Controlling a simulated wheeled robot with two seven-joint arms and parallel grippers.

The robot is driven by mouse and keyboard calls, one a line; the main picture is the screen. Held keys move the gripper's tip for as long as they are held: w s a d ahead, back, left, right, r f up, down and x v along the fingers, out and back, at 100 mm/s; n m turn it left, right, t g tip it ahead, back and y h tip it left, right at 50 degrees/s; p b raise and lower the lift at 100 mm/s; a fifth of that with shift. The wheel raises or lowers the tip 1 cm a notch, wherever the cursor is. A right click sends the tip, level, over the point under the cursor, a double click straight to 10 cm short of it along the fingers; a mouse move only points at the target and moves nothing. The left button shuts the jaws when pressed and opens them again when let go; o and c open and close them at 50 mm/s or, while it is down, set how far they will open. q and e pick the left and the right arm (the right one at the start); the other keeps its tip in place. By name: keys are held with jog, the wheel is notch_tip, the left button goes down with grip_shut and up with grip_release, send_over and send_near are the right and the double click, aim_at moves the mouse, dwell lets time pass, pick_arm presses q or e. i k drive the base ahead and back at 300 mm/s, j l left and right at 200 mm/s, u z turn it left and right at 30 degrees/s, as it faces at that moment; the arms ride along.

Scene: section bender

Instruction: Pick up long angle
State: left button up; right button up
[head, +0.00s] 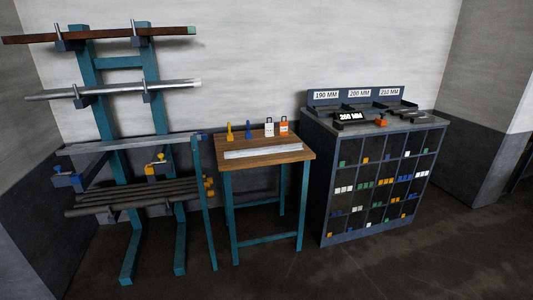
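Several long bars lie on a teal rack (103,120) at the left, and I cannot tell for sure which is the long angle. A brown bar with a green end (100,36) lies on the top arms. A shiny silver bar (115,88) lies on the arms below it. A grey, flat-looking bar (120,144) lies lower, above a bundle of dark bars (130,195). A shorter pale metal piece, perhaps an angle (262,151), lies on the wooden-topped table (245,140). Neither of my grippers is in view.
Yellow and blue upright items and two tags stand at the table's back. A dark cabinet (328,180) with many cubbies stands right of the table, with size signs (360,93) and dark blocks on top. Floor in front (330,275) is clear.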

aim_at(228, 155)
jog(key=i+l, duration=0.15)
jog(key=i, duration=0.7)
jog(key=i+l, duration=0.15)
jog(key=i, duration=0.7)
